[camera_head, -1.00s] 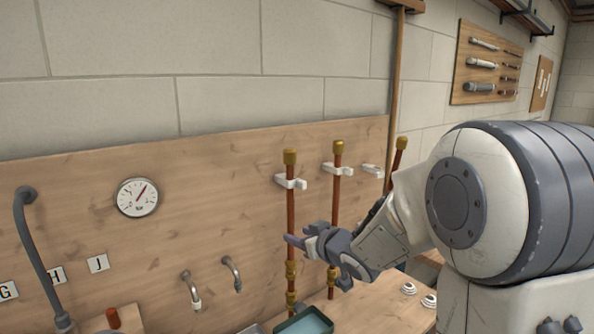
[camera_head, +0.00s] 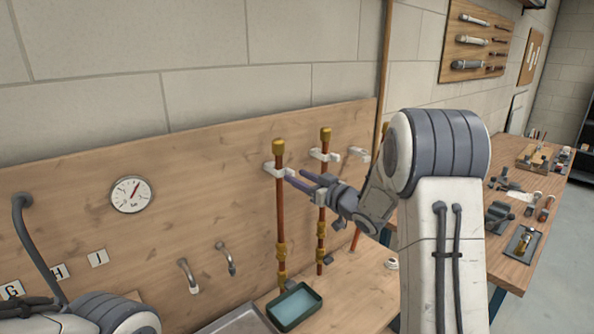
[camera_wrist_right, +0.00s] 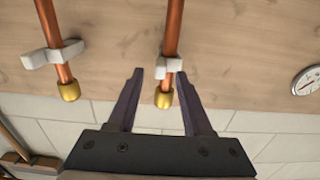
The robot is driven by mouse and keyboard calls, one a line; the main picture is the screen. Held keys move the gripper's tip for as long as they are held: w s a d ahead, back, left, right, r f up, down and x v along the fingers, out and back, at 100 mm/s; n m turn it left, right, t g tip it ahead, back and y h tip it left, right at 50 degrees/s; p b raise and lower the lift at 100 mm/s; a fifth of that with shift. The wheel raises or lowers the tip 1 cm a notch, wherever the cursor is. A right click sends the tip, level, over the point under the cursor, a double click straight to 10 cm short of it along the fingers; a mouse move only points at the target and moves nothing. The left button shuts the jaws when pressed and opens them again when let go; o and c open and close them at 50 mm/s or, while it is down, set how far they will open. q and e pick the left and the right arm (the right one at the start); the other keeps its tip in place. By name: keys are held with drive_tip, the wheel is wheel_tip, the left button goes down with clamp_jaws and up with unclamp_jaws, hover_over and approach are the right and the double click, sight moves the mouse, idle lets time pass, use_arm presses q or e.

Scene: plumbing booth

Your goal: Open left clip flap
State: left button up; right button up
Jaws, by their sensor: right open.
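The left clip (camera_head: 277,169) is a white clip on the wooden board, at the upper part of the left copper pipe (camera_head: 281,205). In the right wrist view, which is upside down, the left clip (camera_wrist_right: 168,65) sits across the pipe just by its brass cap (camera_wrist_right: 164,98). I cannot tell if its flap is shut. My right gripper (camera_head: 297,176) is open and empty, just right of and in front of the left clip. In the wrist view its two fingers (camera_wrist_right: 159,74) appear either side of the pipe and clip; contact is not clear. My left gripper is not in view.
A middle pipe with its own clip (camera_head: 324,155) stands close on the right; a third clip (camera_head: 358,154) is beyond it. A gauge (camera_head: 130,194) hangs at left. Two small taps (camera_head: 188,275) and a green tray (camera_head: 294,306) are below. My right arm hides part of the bench.

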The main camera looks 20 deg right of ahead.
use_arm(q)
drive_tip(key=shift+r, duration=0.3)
use_arm(e)
drive_tip(key=shift+w+a, duration=0.25)
drive_tip(key=shift+w, duration=0.45)
clamp_jaws()
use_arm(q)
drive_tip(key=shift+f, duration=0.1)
